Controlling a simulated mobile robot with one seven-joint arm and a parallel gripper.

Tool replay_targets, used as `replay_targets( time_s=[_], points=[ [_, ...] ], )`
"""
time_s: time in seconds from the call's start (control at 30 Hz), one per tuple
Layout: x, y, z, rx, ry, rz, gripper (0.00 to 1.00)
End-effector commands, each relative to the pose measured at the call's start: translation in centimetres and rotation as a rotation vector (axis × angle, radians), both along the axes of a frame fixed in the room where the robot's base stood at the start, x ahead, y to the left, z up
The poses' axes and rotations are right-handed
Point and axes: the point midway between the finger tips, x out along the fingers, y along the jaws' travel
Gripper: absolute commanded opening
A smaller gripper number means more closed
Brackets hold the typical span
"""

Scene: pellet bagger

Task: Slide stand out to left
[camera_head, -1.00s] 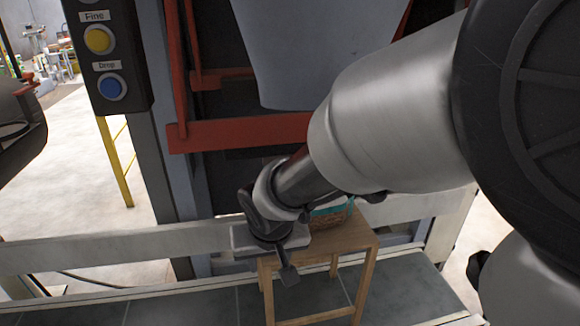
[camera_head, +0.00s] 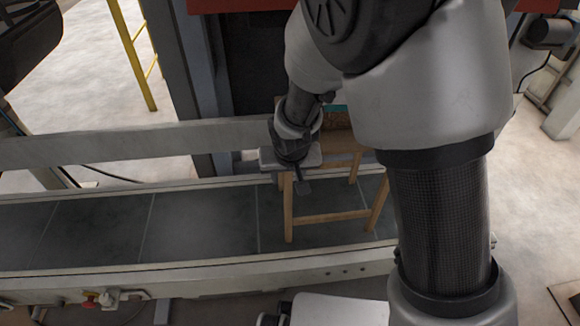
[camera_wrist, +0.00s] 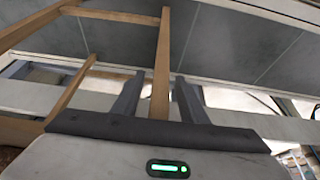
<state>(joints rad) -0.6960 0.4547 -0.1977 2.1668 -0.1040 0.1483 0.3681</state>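The stand (camera_head: 328,217) is a small wooden frame with legs and low crossbars, standing on the dark conveyor belt. My arm hides part of its top and right side. My gripper (camera_head: 302,187) is at the stand's left side, by its front left leg (camera_head: 288,212). In the wrist view the gripper's two dark fingers (camera_wrist: 159,80) are open, one on each side of a wooden leg (camera_wrist: 163,50). A gap shows between the leg and each finger.
A brown container with a teal top (camera_head: 337,117) sits on the stand, partly hidden. The conveyor belt (camera_head: 195,225) is clear to the left. A pale rail (camera_head: 110,147) runs behind it, and a front rail (camera_head: 190,275) along its near side. A yellow post (camera_head: 134,55) stands back left.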

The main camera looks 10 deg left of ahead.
Motion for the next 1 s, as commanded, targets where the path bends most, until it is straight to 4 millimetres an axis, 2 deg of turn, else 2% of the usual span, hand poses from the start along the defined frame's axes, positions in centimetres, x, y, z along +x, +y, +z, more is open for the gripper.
replay_targets(
  time_s=[0.1,0.4,0.47,0.63,1.0],
  points=[
    [0.20,0.00,-0.63,-0.001,0.001,-0.001,0.39],
    [0.26,0.04,-0.68,0.000,0.001,-0.001,0.39],
    [0.26,0.04,-0.68,0.000,0.001,-0.001,0.31],
    [0.26,0.04,-0.67,0.000,0.001,-0.001,0.02],
    [0.25,0.04,-0.65,0.000,0.001,-0.001,0.00]
  ],
)
